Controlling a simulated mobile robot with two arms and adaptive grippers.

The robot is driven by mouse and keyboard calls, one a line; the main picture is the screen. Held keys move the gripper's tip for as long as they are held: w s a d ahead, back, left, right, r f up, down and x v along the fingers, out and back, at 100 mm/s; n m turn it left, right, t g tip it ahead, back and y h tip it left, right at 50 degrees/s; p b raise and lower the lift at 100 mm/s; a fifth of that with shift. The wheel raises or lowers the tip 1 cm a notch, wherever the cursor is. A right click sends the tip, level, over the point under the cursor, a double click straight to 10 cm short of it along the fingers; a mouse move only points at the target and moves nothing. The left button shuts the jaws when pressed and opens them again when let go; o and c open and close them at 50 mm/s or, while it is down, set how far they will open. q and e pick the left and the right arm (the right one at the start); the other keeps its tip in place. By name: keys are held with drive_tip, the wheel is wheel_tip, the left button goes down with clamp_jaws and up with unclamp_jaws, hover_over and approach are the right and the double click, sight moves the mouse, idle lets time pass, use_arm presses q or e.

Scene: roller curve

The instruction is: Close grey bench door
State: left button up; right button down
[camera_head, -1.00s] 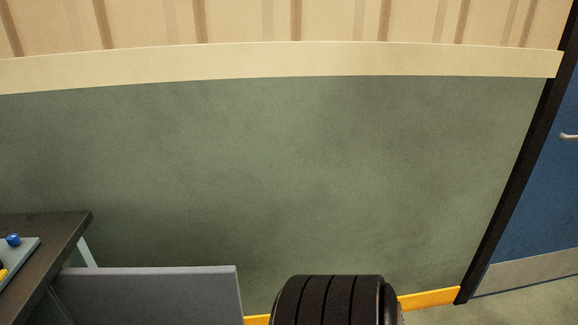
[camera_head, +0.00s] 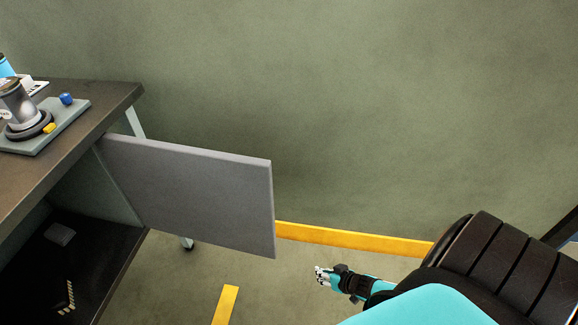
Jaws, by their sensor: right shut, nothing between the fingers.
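The grey bench door (camera_head: 200,188) stands swung open from the right end of the dark-topped bench (camera_head: 115,103). Its flat face is turned toward me, and its free edge is on the right. The bench's lower compartment (camera_head: 85,262) is open to view. My right gripper (camera_head: 320,274) is shut and empty, low in the picture, to the right of and below the door's free edge. It is apart from the door. My left gripper is not in view.
On the bench top are a grey tray (camera_head: 72,113) with a metal device (camera_head: 22,108), a blue knob and a yellow part. Small items lie inside the compartment. A green wall (camera_head: 350,120) with a yellow base strip (camera_head: 350,238) stands behind. A yellow floor line (camera_head: 226,304) runs below the door.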

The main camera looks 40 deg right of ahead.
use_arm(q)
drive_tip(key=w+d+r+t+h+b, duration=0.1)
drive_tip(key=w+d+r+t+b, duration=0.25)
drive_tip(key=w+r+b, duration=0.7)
use_arm(e)
drive_tip(key=w+d+r+m+t+y+p, duration=0.1)
drive_tip(key=w+d+r+m+t+y, duration=0.3)
drive_tip(key=w+r, duration=0.75)
wheel_tip(320, 180, up, 11)
drive_tip(key=d+g+y+b, duration=0.1)
drive_tip(key=g+y+b, duration=0.1)
drive_tip(key=y+b, duration=0.65)
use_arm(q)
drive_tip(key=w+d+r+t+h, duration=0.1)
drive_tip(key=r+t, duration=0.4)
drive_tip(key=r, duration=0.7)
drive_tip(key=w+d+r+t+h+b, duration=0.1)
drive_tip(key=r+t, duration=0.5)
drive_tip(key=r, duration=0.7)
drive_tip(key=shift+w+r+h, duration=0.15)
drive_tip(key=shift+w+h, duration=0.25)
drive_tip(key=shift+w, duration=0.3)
use_arm(e)
drive_tip(key=w+a, duration=0.3)
drive_tip(key=a, duration=0.7)
drive_tip(key=shift+w+a+m+y, duration=0.35)
drive_tip(key=shift+a+m+y, duration=0.05)
drive_tip(key=shift+y, duration=0.05)
